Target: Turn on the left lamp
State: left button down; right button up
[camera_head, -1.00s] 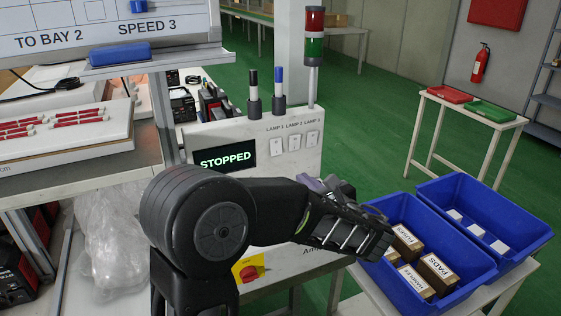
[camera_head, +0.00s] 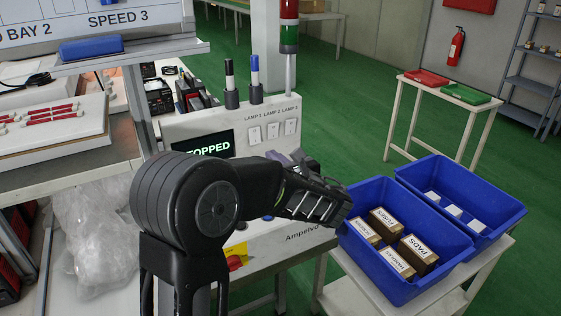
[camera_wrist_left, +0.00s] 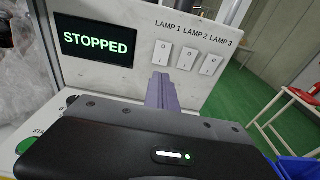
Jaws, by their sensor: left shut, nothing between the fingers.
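The control panel (camera_head: 185,133) has a dark screen reading "STOPPED". Three white switches sit in a row under the labels LAMP 1, LAMP 2 and LAMP 3. The left one, the LAMP 1 switch (camera_head: 254,135), also shows in the left wrist view (camera_wrist_left: 162,53). My left gripper (camera_head: 290,159) is in front of the panel, below the switches. Its purple fingers are shut and empty; in the left wrist view the fingertips (camera_wrist_left: 161,80) point up just below the LAMP 1 switch. I cannot tell if they touch the panel. My right gripper is out of view.
A red and green signal tower (camera_head: 289,40) rises behind the panel. A black and a blue upright stick (camera_head: 254,70) stand on its top. Blue bins (camera_head: 400,285) holding boxes are at the right. A green START button (camera_wrist_left: 26,145) is low at the left.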

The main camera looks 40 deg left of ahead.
aim_at(256, 143)
pick_arm(q)
jog(key=p+x, duration=0.1)
jog(key=x, duration=0.7)
jog(key=shift+w+a, duration=0.15)
jog(key=shift+f, duration=0.1)
jog(key=shift+w+a+f, duration=0.1)
jog(key=shift+a+f, duration=0.05)
jog(key=shift+a, duration=0.05)
jog(key=shift+d, duration=0.1)
